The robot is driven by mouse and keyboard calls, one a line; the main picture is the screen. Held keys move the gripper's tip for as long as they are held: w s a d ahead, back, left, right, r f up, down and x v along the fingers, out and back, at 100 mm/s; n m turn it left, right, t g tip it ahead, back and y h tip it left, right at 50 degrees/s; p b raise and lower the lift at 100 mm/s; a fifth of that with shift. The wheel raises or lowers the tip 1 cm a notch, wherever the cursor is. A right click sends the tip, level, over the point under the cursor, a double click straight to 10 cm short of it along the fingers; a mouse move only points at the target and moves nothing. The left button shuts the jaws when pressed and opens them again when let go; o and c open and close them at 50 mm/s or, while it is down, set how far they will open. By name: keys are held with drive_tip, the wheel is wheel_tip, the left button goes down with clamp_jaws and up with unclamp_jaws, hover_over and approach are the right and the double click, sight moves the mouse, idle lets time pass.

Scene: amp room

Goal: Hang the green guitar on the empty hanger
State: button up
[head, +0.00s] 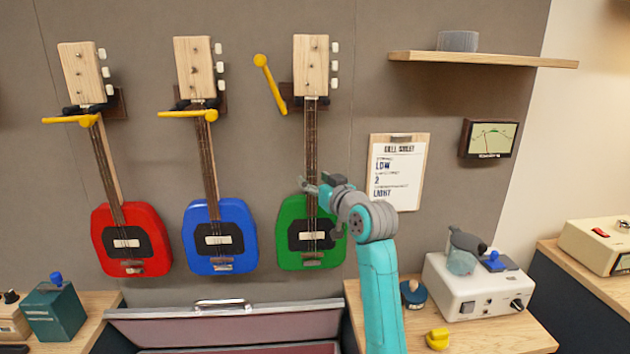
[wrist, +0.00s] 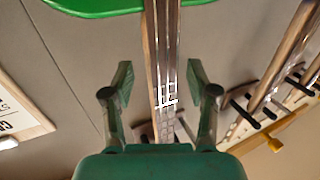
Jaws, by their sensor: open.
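The green guitar (head: 292,232) hangs upright against the wall at the third hanger (head: 289,97), with its headstock (head: 311,66) above the hanger. That hanger's yellow bar (head: 269,82) is tilted up, clear of the neck. My gripper (head: 318,187) is in front of the guitar's lower neck. In the wrist view the open fingers stand on either side of the neck (wrist: 163,60), with gaps showing. The green body (wrist: 95,8) shows at the top edge of that view. Whether the neck rests fully in the hanger's prongs is hidden by the headstock.
A red guitar (head: 152,225) and a blue guitar (head: 190,230) hang to the left, each with a yellow bar level across its neck. An open case (head: 225,322) lies below. A clipboard (head: 398,172), a shelf (head: 480,59) and a white amplifier box (head: 460,292) are on the right.

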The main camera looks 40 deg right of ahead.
drive_tip(key=s+a, duration=0.2)
drive_tip(key=s, duration=0.9)
drive_tip(key=shift+s+a+r, duration=0.15)
drive_tip(key=shift+s, duration=0.15)
idle(0.4)
drive_tip(key=s+a+f+g, duration=0.1)
drive_tip(key=s+a+f, duration=0.35)
drive_tip(key=f, duration=0.45)
drive_tip(key=s+a+f+m, duration=0.1)
drive_tip(key=s+a+f, duration=0.2)
drive_tip(key=a+f, duration=0.5)
drive_tip(key=s+a+f+g, duration=0.1)
drive_tip(key=s+a+f, duration=0.25)
drive_tip(key=f, duration=0.75)
drive_tip(key=s+a+f+y, duration=0.1)
drive_tip(key=s+a+f, duration=0.2)
drive_tip(key=s, duration=0.4)
drive_tip(key=s+a+f, duration=0.4)
drive_tip(key=s, duration=0.4)
drive_tip(key=s+a+n+y, duration=0.1)
drive_tip(key=s+a, duration=0.1)
drive_tip(key=s, duration=0.6)
drive_tip(key=s+a+r+n+y, duration=0.1)
drive_tip(key=s+a+n, duration=0.1)
drive_tip(key=s, duration=0.6)
drive_tip(key=shift+s+r+g, duration=0.15)
drive_tip(key=shift+r+g, duration=0.1)
drive_tip(key=shift+g, duration=0.15)
